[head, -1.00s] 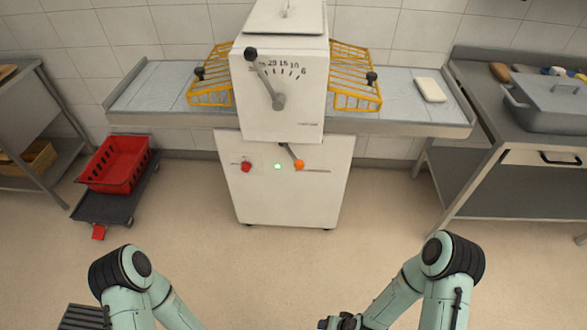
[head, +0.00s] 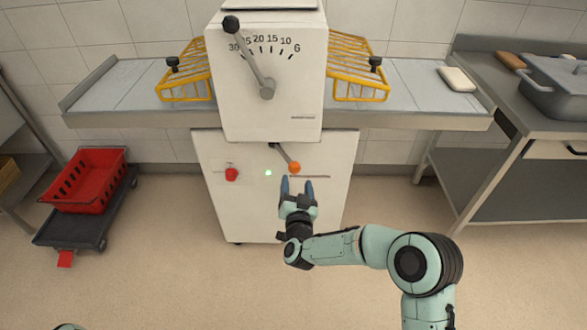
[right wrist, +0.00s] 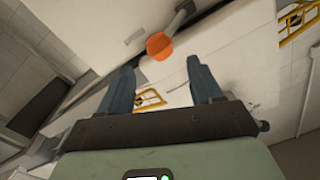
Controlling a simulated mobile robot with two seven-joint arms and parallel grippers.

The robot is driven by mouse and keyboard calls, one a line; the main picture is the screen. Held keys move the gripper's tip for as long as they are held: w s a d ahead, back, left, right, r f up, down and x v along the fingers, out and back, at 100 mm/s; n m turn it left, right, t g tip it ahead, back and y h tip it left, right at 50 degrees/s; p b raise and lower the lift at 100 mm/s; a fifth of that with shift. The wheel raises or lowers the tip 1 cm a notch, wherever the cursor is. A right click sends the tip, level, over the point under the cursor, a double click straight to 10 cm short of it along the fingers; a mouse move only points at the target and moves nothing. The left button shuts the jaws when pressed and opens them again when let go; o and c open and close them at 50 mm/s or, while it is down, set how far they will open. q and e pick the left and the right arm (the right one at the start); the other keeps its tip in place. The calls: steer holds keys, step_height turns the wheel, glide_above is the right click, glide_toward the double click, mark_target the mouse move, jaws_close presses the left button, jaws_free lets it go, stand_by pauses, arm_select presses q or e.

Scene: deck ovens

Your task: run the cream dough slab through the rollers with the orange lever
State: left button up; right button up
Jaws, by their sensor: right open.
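The cream dough slab (head: 457,79) lies flat on the right end of the sheeter's belt table. The orange lever (head: 294,167) is on the front of the white machine, its arm slanting down to the right to an orange knob. My right gripper (head: 298,182) is open and empty, just below the orange knob. In the right wrist view the orange knob (right wrist: 160,46) shows just beyond and between the open blue fingers (right wrist: 160,85); I see no contact. My left gripper is out of view.
The machine has a black-knobbed dial lever (head: 250,58), a red button (head: 231,174) and yellow wire guards (head: 359,72). A red crate (head: 89,183) on a dark dolly stands at left.

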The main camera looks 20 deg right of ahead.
mark_target(295, 172)
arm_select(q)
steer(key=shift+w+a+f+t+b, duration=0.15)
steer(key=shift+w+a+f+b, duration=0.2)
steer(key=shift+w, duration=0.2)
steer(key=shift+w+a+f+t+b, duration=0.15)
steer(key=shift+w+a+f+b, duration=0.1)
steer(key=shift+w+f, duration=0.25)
arm_select(e)
steer(key=x, duration=0.8)
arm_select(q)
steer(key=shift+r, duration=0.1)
